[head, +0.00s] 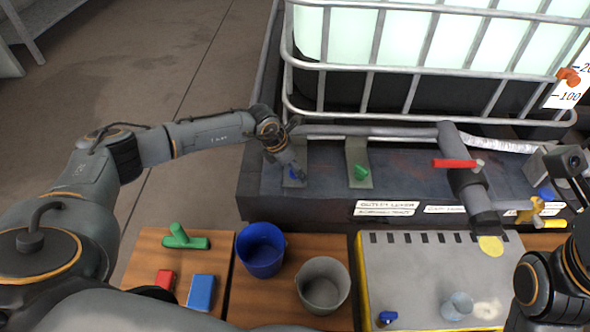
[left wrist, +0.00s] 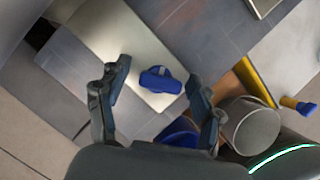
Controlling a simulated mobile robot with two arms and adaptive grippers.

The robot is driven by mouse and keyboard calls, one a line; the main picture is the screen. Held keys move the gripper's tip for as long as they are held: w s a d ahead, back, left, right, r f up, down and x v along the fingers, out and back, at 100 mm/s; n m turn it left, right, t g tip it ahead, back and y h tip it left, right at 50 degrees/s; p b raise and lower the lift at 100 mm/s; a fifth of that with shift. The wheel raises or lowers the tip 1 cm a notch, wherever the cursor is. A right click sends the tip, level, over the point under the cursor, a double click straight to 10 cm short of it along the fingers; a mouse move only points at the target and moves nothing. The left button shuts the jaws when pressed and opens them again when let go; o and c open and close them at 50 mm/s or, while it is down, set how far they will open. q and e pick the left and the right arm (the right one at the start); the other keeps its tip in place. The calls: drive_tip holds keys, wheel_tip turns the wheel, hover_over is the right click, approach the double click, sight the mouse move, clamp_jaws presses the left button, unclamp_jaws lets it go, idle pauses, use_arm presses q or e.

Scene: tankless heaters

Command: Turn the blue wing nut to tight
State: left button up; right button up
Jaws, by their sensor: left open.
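The blue wing nut (left wrist: 160,81) sits on a pale metal bracket plate (left wrist: 108,38) in the left wrist view. My left gripper (left wrist: 155,75) is open, with one finger on each side of the wing nut and a visible gap to both. In the head view my left gripper (head: 290,172) reaches down over the left bracket, and only a small part of the blue wing nut (head: 293,174) shows beside its fingers. My right arm is at the right edge of the head view; I cannot make out its gripper fingers.
A green wing nut (head: 361,172) is on a second bracket to the right. A pipe with a red handle (head: 454,163) stands further right. A tank cage (head: 430,70) rises behind. In front are a blue bucket (head: 261,252), a grey bucket (head: 323,287) and a green T-shaped piece (head: 185,240).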

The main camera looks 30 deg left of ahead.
use_arm(q)
drive_tip(key=c, duration=1.2)
drive_tip(key=shift+o, duration=0.2)
drive_tip(key=shift+m, duration=0.3)
